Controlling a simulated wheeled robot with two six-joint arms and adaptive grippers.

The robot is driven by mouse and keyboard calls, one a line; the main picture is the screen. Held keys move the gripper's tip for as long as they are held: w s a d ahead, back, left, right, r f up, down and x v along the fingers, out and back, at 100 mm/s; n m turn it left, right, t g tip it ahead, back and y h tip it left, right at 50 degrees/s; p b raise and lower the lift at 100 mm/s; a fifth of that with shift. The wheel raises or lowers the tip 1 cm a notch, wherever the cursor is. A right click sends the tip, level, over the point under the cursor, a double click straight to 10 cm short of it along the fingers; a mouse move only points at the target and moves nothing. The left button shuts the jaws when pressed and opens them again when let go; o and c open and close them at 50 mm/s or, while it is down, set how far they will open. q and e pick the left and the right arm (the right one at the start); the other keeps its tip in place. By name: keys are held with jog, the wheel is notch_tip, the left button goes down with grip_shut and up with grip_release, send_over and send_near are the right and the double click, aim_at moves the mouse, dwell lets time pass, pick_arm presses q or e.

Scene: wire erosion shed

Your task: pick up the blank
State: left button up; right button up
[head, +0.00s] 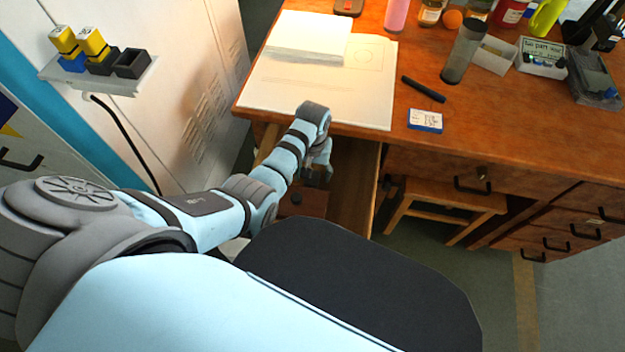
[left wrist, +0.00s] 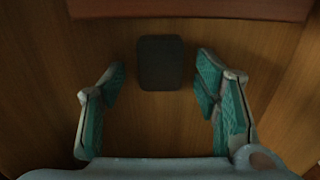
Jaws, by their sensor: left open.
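A dark, rounded rectangular block (left wrist: 160,62), which looks like the blank, lies on a wooden floor in the left wrist view. My left gripper (left wrist: 160,92) is open, its teal-padded fingers apart on either side of the view. The block shows between and slightly beyond the fingertips, with a gap on both sides and no contact visible. In the head view my left gripper (head: 318,174) reaches down into an open wooden drawer (head: 355,185) below the desk's front edge. The arm hides much of the drawer, and I cannot make out the block there. My right gripper is not in view.
A reddish-brown piece (left wrist: 190,8) crosses the top of the left wrist view. The desk (head: 470,130) holds papers (head: 305,38), a grey cylinder (head: 463,52) and a black marker (head: 424,89). A stool (head: 440,200) stands under it. A white cabinet (head: 190,90) stands left.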

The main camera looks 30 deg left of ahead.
aim_at(313, 174)
pick_arm(q)
jog(key=shift+f, duration=0.1)
jog(key=shift+c, duration=0.8)
grip_shut()
pick_arm(e)
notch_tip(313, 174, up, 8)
jog(key=p, duration=0.8)
pick_arm(q)
notch_tip(313, 174, up, 20)
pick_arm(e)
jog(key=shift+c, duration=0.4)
